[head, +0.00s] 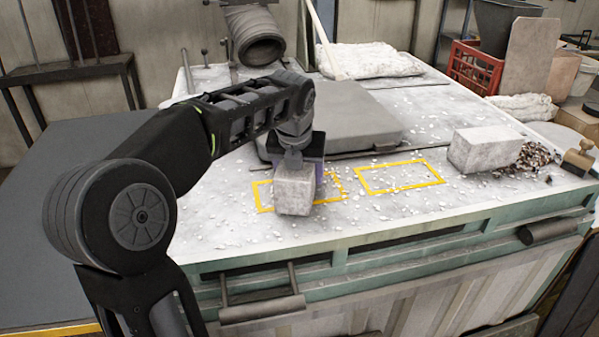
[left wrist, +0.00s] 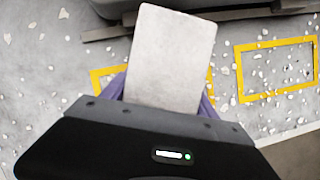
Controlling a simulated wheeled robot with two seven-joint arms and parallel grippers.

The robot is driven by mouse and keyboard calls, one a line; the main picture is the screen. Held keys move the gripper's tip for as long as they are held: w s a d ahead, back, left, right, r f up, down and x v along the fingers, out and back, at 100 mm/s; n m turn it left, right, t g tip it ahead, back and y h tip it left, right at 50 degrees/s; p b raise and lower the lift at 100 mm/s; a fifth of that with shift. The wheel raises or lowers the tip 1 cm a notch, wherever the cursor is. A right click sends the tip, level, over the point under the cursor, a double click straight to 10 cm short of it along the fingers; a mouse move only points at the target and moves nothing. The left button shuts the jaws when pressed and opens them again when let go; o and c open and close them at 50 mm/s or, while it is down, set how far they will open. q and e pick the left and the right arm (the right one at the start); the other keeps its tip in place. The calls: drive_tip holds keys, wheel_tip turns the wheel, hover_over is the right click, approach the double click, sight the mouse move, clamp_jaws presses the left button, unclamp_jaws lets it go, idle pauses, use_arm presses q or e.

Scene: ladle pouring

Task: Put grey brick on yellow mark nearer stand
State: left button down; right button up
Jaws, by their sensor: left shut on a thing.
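A grey brick (head: 294,190) is held by my left gripper (head: 296,168) over the left yellow mark (head: 328,198) on the white table. In the left wrist view the brick (left wrist: 171,55) stands out between the purple fingers, and it covers much of that mark (left wrist: 98,84). I cannot tell whether the brick touches the table. The right yellow mark (head: 400,177) is bare apart from white chips; it also shows in the left wrist view (left wrist: 240,72). A second grey brick (head: 486,150) lies farther right on the table. My right gripper is not in view.
A grey slab (head: 335,115) lies behind the marks, close to the left one. A dark pipe-like vessel (head: 256,38) is at the back. A pile of brown bits (head: 535,157) and a brush (head: 578,160) are at the right. A red crate (head: 474,68) stands at the back right.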

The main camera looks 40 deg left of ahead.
use_arm(q)
drive_tip(key=shift+c, duration=1.1)
unclamp_jaws()
drive_tip(key=p+v, duration=0.1)
drive_tip(key=v, duration=1.1)
drive_tip(key=shift+s, duration=0.1)
